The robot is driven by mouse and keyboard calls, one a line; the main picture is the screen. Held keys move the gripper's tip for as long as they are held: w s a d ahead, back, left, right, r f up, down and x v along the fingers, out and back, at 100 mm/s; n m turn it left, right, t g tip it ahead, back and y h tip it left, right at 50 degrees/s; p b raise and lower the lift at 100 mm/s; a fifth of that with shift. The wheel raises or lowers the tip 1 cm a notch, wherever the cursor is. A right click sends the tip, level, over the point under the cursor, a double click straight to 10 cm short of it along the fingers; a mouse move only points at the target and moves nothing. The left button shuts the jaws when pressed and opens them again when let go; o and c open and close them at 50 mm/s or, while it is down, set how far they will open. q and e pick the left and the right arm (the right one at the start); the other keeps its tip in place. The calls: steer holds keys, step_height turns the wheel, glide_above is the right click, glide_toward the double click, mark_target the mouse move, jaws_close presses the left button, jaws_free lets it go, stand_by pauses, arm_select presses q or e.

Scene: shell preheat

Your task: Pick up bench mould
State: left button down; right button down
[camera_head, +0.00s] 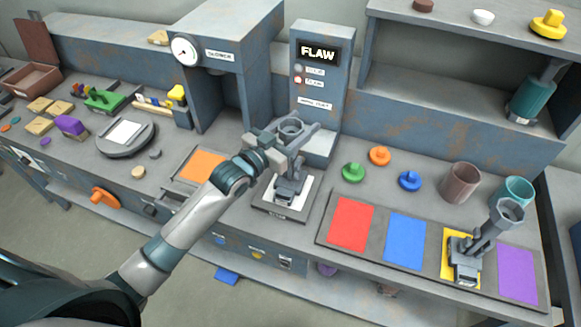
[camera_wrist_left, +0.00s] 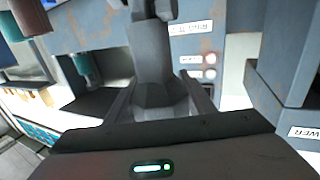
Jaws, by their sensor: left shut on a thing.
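The bench mould (camera_head: 289,184) is a grey, upright piece with a ring at its top. It is over a white pad in a dark labelled tray (camera_head: 270,213); I cannot tell whether its foot touches the pad. My left gripper (camera_head: 287,145) is shut on its upper part, below the ring. In the left wrist view the mould (camera_wrist_left: 153,55) stands between the two fingers (camera_wrist_left: 158,100), with its lower part hidden by the gripper body. A similar grey mould (camera_head: 467,258) leans on the yellow square at the right. My right gripper is not in view.
A grey post with a FLAW display (camera_head: 318,54) stands close behind the mould. An orange pad (camera_head: 202,165) lies left of it. Green, orange and blue knobbed pieces (camera_head: 409,181) and a coloured-square board (camera_head: 376,262) are at the right. Two cups (camera_head: 460,183) stand behind the board.

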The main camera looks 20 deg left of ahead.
arm_select(q)
steer(key=shift+r, duration=0.1)
steer(key=s+d+r+b, duration=0.4)
steer(key=d+r, duration=0.6)
steer(key=r, duration=0.1)
steer(key=shift+s+d, duration=0.35)
stand_by(0.4)
steer(key=shift+d, duration=0.1)
stand_by(0.4)
